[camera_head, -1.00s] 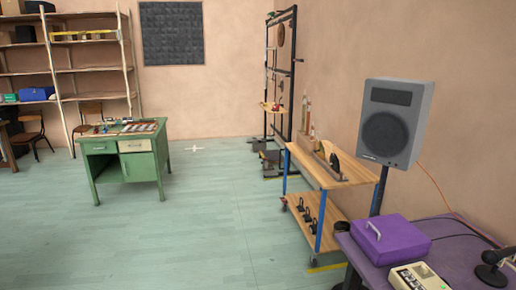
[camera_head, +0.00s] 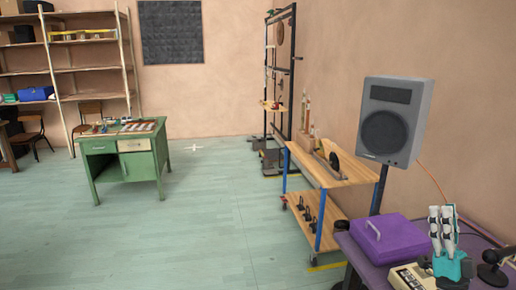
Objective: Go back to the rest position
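My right gripper (camera_head: 442,209) shows at the lower right, with a teal body and two white fingers pointing up. The fingers stand side by side with almost no gap, and I see nothing between them. It is in front of the purple table (camera_head: 364,245), to the right of a purple box with a handle (camera_head: 387,239). It partly hides a beige device (camera_head: 407,278) on that table. My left gripper is not in view.
A black microphone (camera_head: 492,270) stands on the table just right of the gripper. A grey speaker (camera_head: 393,121) on a stand and a wooden cart (camera_head: 345,172) are behind. A green desk (camera_head: 126,164) stands at left. The floor between is clear.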

